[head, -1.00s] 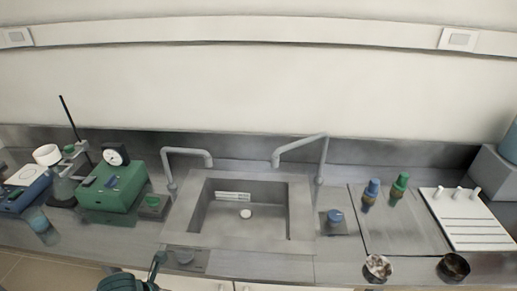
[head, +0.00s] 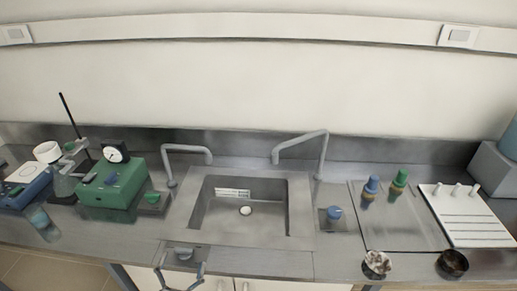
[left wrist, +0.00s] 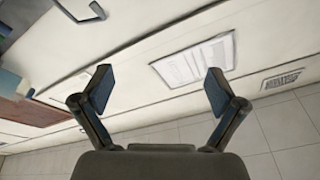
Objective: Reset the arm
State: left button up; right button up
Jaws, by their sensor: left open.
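My left gripper (head: 182,272) shows at the bottom edge of the head view, in front of the sink counter's front edge. Its fingers are spread apart with nothing between them. In the left wrist view the same gripper (left wrist: 158,88) has its two fingers wide apart and empty, with a wall and a white paper panel (left wrist: 195,62) beyond them. The rest of the left arm is outside the head view. My right gripper is in neither view.
A sink (head: 245,210) with two taps is set in the counter. A green box (head: 112,185) with a dial stands left of it. Blue and green bottles (head: 398,180), a white rack (head: 465,215) and two small bowls (head: 453,263) are on the right.

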pick_arm(q)
jog(key=s+a+f+n+g+y, duration=0.25)
jog(key=f+g, duration=0.25)
jog(key=f, duration=0.5)
jog(key=s+a+f+n+g+y, duration=0.2)
jog(key=s+f+n+g, duration=0.15)
jog(key=f, duration=0.65)
jog(key=s+d+f+g+h, duration=0.25)
jog(key=s+f+g, duration=0.85)
jog(key=s, duration=0.6)
jog(key=s+f+p, duration=0.1)
jog(key=s+f, duration=0.1)
jog(key=f, duration=1.2)
jog(key=s+f+p, duration=0.1)
jog(key=f, duration=1.2)
jog(key=shift+s+d+f+m, duration=0.25)
jog(key=shift+s+f+m, duration=0.15)
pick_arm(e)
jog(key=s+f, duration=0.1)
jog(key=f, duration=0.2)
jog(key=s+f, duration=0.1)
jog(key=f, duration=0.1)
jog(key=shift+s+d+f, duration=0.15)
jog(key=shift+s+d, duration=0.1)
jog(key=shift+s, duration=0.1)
